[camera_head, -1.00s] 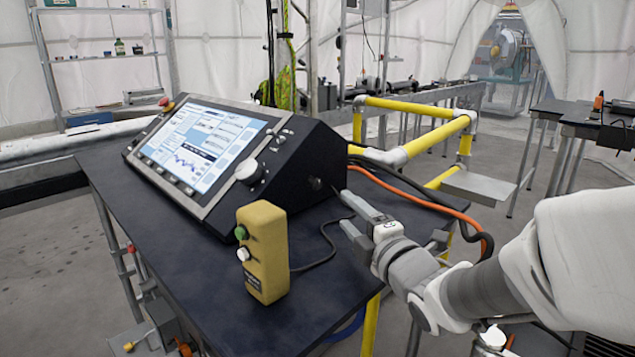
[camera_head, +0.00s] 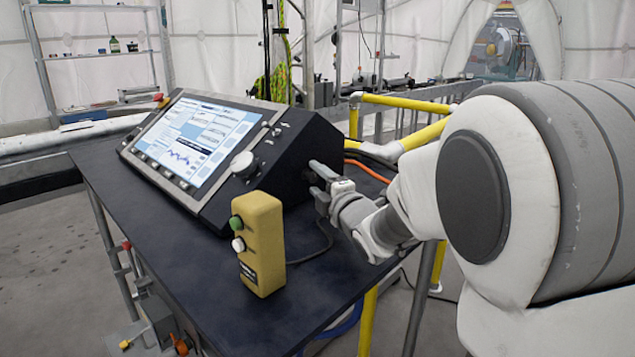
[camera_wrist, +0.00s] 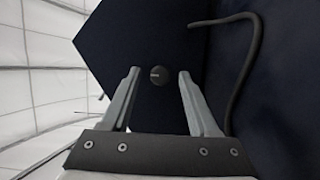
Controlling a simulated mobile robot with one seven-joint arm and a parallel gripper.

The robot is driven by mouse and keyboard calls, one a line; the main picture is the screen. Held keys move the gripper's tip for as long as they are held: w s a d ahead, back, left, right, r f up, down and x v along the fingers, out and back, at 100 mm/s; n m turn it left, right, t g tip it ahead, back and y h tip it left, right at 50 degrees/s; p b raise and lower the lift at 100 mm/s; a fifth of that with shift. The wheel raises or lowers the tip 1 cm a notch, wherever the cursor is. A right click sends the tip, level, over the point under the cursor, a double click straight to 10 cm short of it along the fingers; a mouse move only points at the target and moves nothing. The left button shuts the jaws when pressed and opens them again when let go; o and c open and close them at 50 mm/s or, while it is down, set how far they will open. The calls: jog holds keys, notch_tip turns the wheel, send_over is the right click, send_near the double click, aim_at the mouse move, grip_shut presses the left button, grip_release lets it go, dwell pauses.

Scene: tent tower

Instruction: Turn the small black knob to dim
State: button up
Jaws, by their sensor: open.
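The small black knob (camera_wrist: 158,75) shows in the wrist view on the dark side face of the console (camera_head: 285,160). It is round with a pale mark on it. My gripper (camera_wrist: 157,78) is open, with one finger on each side of the knob in that view. I cannot tell whether the fingertips are level with the knob or short of it. In the head view my gripper (camera_head: 317,174) is close against the console's right side face, and the knob is hidden there.
A yellow button box (camera_head: 262,245) stands on the dark table (camera_head: 190,270) in front of the console. A black cable (camera_wrist: 245,50) runs beside the gripper. Yellow railings (camera_head: 405,103) stand behind.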

jog(key=shift+c, duration=0.3)
grip_shut()
